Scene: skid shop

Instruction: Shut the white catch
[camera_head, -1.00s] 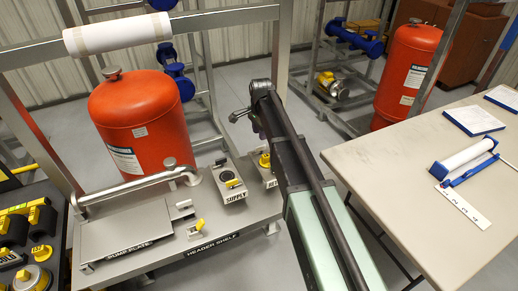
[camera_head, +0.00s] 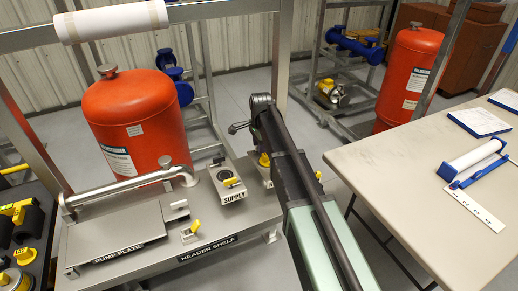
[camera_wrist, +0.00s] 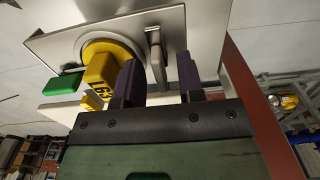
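In the head view, a small white piece that looks like the white catch (camera_head: 176,207) sits on the header shelf (camera_head: 255,212), beside the pump plate. Its exact position, open or shut, is too small to tell. In the wrist view, my gripper (camera_wrist: 159,75) has its two dark purple fingers apart. A grey metal lever (camera_wrist: 155,50) stands between them on a pale plate (camera_wrist: 205,25); I cannot tell whether either finger touches it. A yellow block marked 163 (camera_wrist: 103,70) is just left of the fingers. My gripper is hidden in the head view.
A yellow-handled catch (camera_head: 191,230) and the supply plate (camera_head: 228,180) are on the shelf. A pipe (camera_head: 125,187) and a red tank (camera_head: 135,120) stand behind. A table (camera_head: 410,185) is right of my arm. A green block (camera_wrist: 62,85) shows in the wrist view.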

